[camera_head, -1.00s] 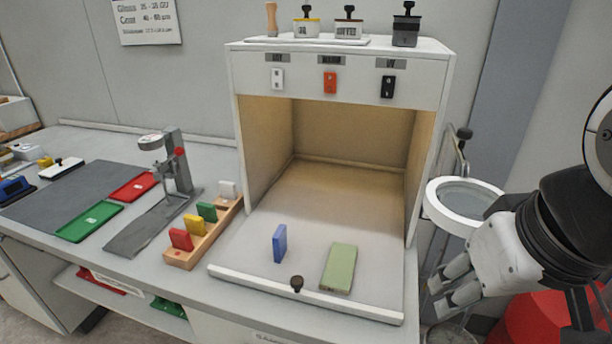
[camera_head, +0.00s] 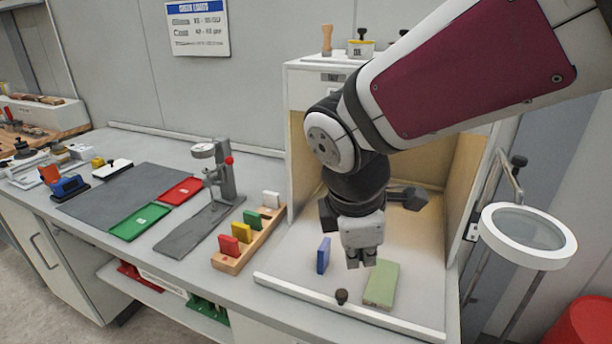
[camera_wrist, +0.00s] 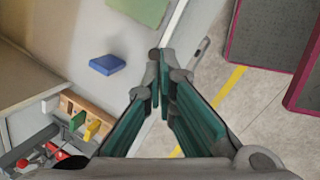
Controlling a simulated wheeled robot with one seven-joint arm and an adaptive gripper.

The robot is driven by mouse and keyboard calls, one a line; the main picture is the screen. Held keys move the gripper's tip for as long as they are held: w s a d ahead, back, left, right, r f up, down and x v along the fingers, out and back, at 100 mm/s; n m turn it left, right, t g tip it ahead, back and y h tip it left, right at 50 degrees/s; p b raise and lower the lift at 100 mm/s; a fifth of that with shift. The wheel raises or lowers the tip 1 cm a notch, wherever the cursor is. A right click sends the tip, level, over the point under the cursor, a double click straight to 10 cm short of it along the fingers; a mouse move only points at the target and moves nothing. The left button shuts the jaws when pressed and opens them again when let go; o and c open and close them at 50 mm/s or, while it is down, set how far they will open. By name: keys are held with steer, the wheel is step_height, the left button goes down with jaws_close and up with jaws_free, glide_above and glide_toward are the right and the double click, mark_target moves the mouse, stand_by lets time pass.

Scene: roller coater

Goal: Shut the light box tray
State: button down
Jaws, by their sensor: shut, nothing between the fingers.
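The light box (camera_head: 300,130) stands on the bench with its pale tray (camera_head: 352,311) pulled out at the front. A dark round knob (camera_head: 342,296) sits at the tray's front lip. A blue block (camera_head: 323,255) stands and a pale green block (camera_head: 381,284) lies on the tray. My gripper (camera_head: 361,263) is shut and empty, pointing down over the tray, a little above and right of the knob in the head view. In the wrist view the fingertips (camera_wrist: 163,75) appear close to the knob (camera_wrist: 154,53); contact cannot be told. My arm hides much of the box's front.
A wooden rack (camera_head: 232,261) with several coloured blocks stands left of the tray. A ring magnifier (camera_head: 527,235) is at the right. A gauge stand (camera_head: 222,175) and red and green mats are further left. Open floor (camera_wrist: 265,110) lies in front of the bench.

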steer(key=a+f+n+p, duration=0.1)
steer(key=a+f+n, duration=0.4)
steer(key=a+n, duration=0.3)
steer(key=a+f+n, duration=0.5)
steer(key=a, duration=0.4)
steer(key=shift+g+y, duration=0.3)
steer(key=shift+y, duration=0.1)
steer(key=x, duration=0.9)
steer(key=shift+w+a, duration=0.15)
steer(key=shift+w, duration=0.05)
steer(key=shift+w+d+f, duration=0.1)
steer(key=shift+w+d, duration=0.15)
steer(key=shift+w, duration=0.3)
steer(key=shift+w+d, duration=0.2)
steer(key=shift+w, duration=0.35)
steer(key=shift+w+d+p, duration=0.25)
steer(key=shift+w+p, duration=0.05)
steer(key=shift+w, duration=0.55)
steer(key=shift+w, duration=0.1)
